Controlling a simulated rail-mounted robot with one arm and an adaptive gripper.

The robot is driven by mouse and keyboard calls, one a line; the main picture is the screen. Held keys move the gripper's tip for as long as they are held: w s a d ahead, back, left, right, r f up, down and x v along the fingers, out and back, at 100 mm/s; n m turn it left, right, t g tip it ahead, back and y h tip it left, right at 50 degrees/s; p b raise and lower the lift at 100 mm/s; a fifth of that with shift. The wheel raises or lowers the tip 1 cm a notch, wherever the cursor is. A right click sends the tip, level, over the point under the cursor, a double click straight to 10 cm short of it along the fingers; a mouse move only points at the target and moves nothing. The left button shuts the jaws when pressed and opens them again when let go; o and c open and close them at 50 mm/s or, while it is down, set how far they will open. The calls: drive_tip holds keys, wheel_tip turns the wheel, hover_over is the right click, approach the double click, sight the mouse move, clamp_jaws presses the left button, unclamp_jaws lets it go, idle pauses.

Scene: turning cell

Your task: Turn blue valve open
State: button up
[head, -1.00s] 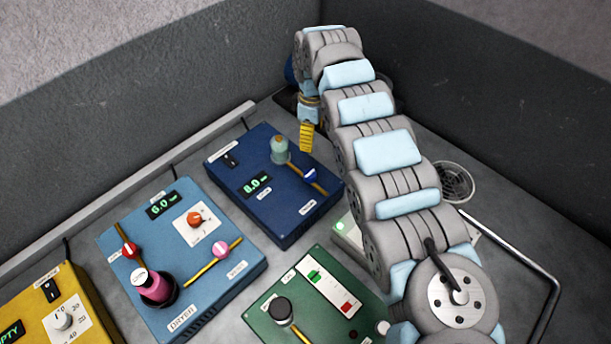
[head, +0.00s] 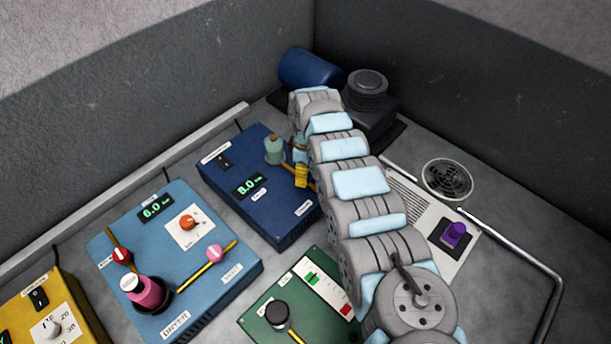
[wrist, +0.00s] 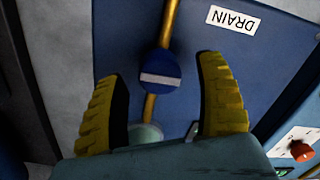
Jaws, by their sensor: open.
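The blue valve (wrist: 160,70) is a round blue knob with a white stripe on a brass pipe (wrist: 171,22). In the wrist view the stripe lies crosswise to the pipe. The pipe runs over the dark blue box (head: 236,192), next to a DRAIN label (wrist: 233,19). My gripper (wrist: 160,82) is open, with one yellow finger on each side of the knob and visible gaps to both. I cannot tell how far above the knob the fingertips are. In the head view my gripper (head: 301,177) is low over the box's right side, and the valve is hidden there.
A pale green-capped fitting (head: 275,150) stands at the pipe's end, close left of my gripper. The light blue dryer box (head: 150,240) and a green box (head: 265,318) are nearer. A dark motor-like unit (head: 368,100) stands behind my arm.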

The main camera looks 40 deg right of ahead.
drive_tip(key=shift+f, duration=0.8)
drive_tip(key=c, duration=1.2)
